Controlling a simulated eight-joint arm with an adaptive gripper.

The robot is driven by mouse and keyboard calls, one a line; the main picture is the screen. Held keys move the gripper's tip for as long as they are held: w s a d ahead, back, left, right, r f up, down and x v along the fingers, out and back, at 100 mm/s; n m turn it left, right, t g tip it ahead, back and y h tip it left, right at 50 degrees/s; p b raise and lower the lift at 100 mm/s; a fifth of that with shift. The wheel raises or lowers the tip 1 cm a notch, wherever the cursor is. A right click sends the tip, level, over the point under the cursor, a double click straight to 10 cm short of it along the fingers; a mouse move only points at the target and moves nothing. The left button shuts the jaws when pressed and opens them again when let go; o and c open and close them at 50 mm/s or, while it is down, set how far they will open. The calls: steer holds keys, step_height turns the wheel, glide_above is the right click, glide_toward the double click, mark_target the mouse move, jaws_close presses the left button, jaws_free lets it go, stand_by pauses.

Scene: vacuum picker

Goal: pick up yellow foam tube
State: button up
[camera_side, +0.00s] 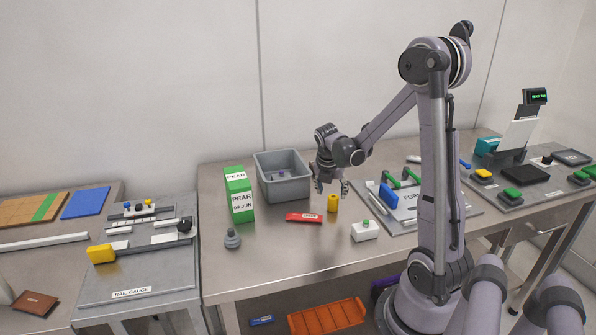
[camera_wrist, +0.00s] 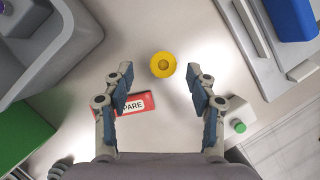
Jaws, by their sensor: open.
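The yellow foam tube (camera_side: 332,203) is a short upright cylinder on the metal table, right of the red box. In the wrist view the tube (camera_wrist: 163,64) shows from above as a yellow ring with a dark centre. My gripper (camera_side: 331,188) is above the table near the tube, pointing down. In the wrist view my gripper (camera_wrist: 160,84) is open, with its two blue-padded fingers spread apart and nothing between them. The tube appears a little beyond the fingertips, roughly centred between them, and apart from both.
A red box (camera_side: 304,218) lies left of the tube, partly beneath the left finger in the wrist view. A grey bin (camera_side: 283,193) and a green PEAR carton (camera_side: 239,196) stand to the left. A white box with a green button (camera_side: 365,231) sits front right.

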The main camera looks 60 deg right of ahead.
mark_target(334, 197)
steer(key=shift+s+x, duration=0.2)
steer(key=shift+x, duration=2)
steer(key=c, duration=1)
